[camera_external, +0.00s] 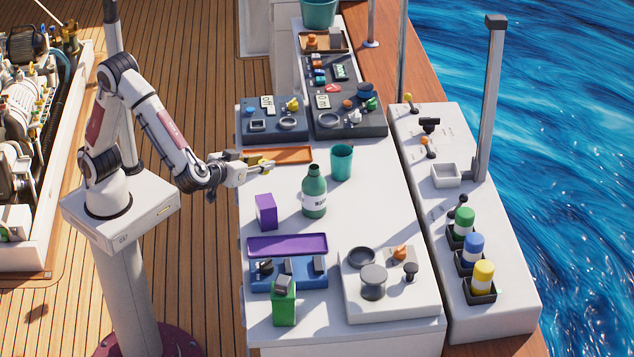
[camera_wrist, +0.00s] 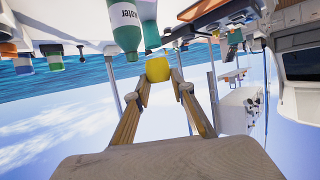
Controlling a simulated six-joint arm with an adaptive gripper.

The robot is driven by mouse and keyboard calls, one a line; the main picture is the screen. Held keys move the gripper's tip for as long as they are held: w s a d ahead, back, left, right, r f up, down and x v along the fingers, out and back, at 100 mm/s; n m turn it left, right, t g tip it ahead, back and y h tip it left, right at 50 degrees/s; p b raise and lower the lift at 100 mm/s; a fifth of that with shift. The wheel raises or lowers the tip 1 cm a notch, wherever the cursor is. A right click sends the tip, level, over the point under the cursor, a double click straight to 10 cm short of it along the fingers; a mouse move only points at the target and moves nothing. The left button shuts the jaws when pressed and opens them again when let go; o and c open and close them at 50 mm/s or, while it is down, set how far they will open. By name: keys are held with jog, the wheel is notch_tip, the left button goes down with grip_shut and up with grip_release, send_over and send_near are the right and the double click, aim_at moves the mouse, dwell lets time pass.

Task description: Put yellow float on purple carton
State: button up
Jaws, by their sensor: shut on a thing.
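My gripper (camera_external: 260,166) is shut on the yellow float and holds it above the white table, near the orange tray. In the wrist view, the yellow float (camera_wrist: 158,69) sits between the fingertips of my gripper (camera_wrist: 160,85). In the external view the float is small and hard to separate from the yellowish fingers. The purple carton (camera_external: 266,212) stands upright on the table, below my gripper in the picture and left of the green bottle. Nothing rests on its top. I cannot make out the carton in the wrist view.
A green bottle (camera_external: 314,192) and a teal cup (camera_external: 341,162) stand to the right of my gripper. An orange tray (camera_external: 290,155) lies behind it.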

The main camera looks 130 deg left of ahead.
send_over(262, 203)
jog(key=shift+w+f, duration=0.1)
jog(key=shift+f, duration=3)
jog(key=shift+f, duration=1.85)
jog(key=shift+f, duration=0.15)
jog(key=o, duration=0.8)
jog(key=shift+d+r, duration=0.1)
jog(key=shift+r, duration=0.1)
jog(key=shift+v, duration=5.95)
